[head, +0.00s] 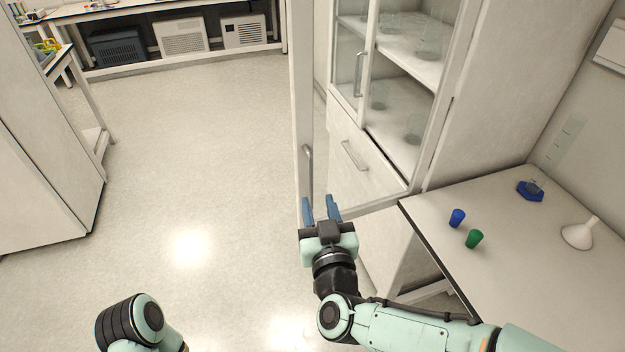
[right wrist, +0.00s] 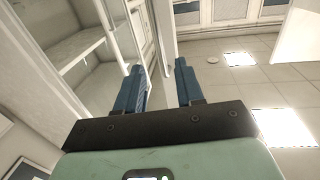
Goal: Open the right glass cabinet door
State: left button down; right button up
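The glass cabinet (head: 455,110) stands right of centre in the head view. Its right glass door stands swung out from the front; its white outer frame (head: 301,90) carries a vertical handle (head: 308,165). The left glass door (head: 350,58) looks closed. My right gripper (head: 320,203) is at the lower outer corner of the right door, below its handle. Its two blue fingers are apart with nothing gripped. In the right wrist view, the open fingers (right wrist: 158,80) have a white panel edge beyond them; contact cannot be told. My left gripper is out of view.
A drawer front (head: 360,165) is under the left door. The floor (head: 190,170) left of the door is clear.

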aim_at(311, 178)
jog(key=w, duration=0.2)
jog(key=w+a, duration=0.1)
jog(key=w, duration=0.4)
jog(key=shift+w+a, duration=0.15)
jog(key=shift+w, duration=0.1)
grip_shut()
